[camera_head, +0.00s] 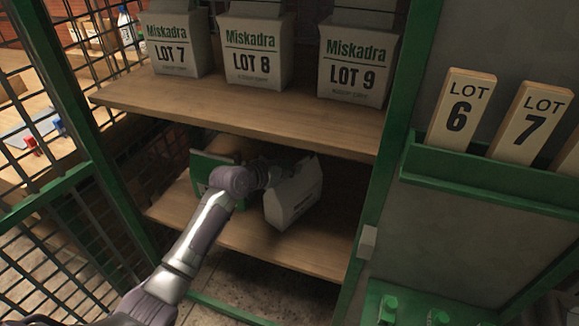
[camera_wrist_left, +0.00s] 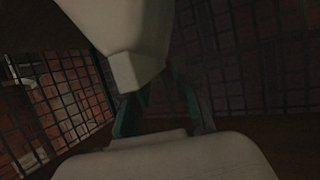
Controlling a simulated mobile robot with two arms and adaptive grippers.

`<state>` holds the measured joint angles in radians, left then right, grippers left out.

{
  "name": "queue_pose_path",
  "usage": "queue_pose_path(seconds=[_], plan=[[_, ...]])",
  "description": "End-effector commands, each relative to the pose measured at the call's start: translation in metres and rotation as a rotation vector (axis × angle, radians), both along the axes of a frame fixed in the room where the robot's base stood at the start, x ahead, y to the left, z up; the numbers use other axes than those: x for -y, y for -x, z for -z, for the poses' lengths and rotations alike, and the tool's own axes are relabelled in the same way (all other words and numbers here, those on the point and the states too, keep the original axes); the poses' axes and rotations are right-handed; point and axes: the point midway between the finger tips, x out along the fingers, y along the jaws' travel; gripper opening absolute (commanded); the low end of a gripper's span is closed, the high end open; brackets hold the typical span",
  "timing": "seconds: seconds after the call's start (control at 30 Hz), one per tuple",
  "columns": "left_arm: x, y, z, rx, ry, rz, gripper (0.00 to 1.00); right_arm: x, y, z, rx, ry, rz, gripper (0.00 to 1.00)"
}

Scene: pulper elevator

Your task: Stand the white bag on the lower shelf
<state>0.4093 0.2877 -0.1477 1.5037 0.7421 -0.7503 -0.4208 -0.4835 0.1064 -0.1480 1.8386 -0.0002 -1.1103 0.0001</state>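The white bag (camera_head: 293,196) is over the front part of the lower shelf (camera_head: 255,243), right of my forearm. It is tilted, and I cannot tell whether its base rests on the shelf. My left gripper (camera_head: 287,168) is at the bag's top, its fingers mostly hidden in shadow. In the left wrist view, dark teal fingers (camera_wrist_left: 163,118) stand apart just above a pale bag top (camera_wrist_left: 165,160). Whether they clamp it is unclear. My right gripper is not in view.
A green-and-white bag (camera_head: 203,166) stands on the lower shelf, partly behind my arm. The upper shelf (camera_head: 240,108) holds bags LOT 7 (camera_head: 177,50), LOT 8 (camera_head: 252,62) and LOT 9 (camera_head: 353,72). Green posts and wire mesh (camera_head: 50,235) bound the left; a green post (camera_head: 398,130) bounds the right.

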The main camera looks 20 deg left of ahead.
Motion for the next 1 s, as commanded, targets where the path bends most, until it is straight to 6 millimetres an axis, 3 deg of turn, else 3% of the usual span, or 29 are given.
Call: queue_pose_path(seconds=[0.37, 0.7, 1.0], plan=[[0.0, 0.0, -0.003, 0.0, 0.0, 0.0, 0.33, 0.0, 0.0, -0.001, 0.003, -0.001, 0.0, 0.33], [-0.025, 0.056, -0.028, 0.0, -0.005, 0.001, 0.33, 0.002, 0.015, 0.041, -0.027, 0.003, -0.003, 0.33], [-0.043, 0.095, -0.045, -0.001, -0.002, 0.0, 0.33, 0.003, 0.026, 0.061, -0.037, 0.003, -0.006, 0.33]])
